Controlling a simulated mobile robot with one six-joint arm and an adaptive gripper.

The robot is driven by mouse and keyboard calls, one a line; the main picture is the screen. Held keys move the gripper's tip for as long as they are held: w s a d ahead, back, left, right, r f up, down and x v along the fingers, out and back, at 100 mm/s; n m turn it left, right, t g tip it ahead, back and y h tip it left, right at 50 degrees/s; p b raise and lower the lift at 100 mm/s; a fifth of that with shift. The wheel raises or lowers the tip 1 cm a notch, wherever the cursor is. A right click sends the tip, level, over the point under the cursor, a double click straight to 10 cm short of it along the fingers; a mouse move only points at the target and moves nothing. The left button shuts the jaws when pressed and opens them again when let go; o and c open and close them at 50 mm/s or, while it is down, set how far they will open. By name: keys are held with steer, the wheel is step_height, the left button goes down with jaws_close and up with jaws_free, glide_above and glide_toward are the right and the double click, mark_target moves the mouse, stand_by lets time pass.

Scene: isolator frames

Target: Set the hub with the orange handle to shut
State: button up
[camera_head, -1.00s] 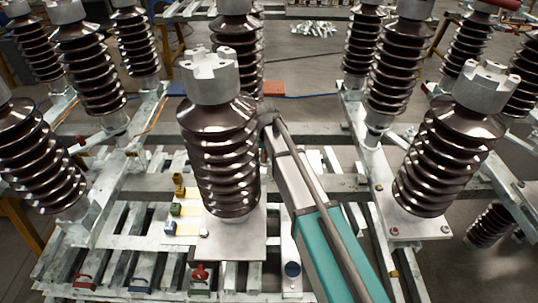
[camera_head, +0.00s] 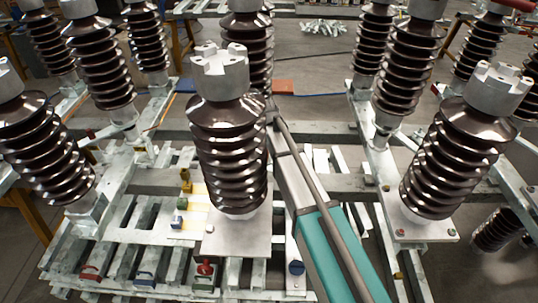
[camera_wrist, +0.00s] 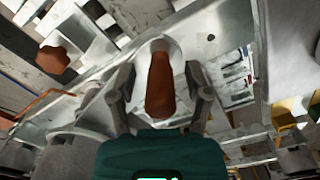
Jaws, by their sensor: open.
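In the wrist view an orange-brown handle (camera_wrist: 160,88) stands upright in the picture between the two fingers of my gripper (camera_wrist: 159,74). The fingers are apart, with a gap visible on each side of the handle. A pale rounded piece shows at the handle's far end. In the head view my grey and teal arm reaches up beside the central brown insulator (camera_head: 232,150). My fingertips and the handle cannot be made out there. The handle's hub is not clear in either view.
Ribbed insulators stand left and right, including a near one (camera_head: 450,150). Another orange-brown piece (camera_wrist: 53,60) lies left.

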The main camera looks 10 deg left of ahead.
steer(key=shift+c, duration=1.7)
steer(key=shift+s+d+r+m, duration=0.1)
steer(key=shift+d+m, duration=0.3)
steer(key=shift+d, duration=0.15)
steer(key=c, duration=0.4)
steer(key=d+m, duration=0.2)
steer(key=shift+d+r+m+p, duration=0.3)
steer(key=shift+d+r+p, duration=0.05)
steer(key=shift+d+p, duration=0.05)
jaws_close()
steer(key=w+d+r+m+y+p, duration=0.1)
steer(key=d+r+m+p, duration=0.2)
steer(key=m, duration=0.8)
steer(key=w+d+r+m+g+y+p, duration=0.1)
steer(key=w+d+r+m+p, duration=0.1)
steer(key=m, duration=1)
steer(key=shift+w+d+r+p, duration=0.3)
steer(key=shift+d+r+p, duration=0.35)
steer(key=shift+r, duration=0.3)
steer(key=shift+a, duration=0.1)
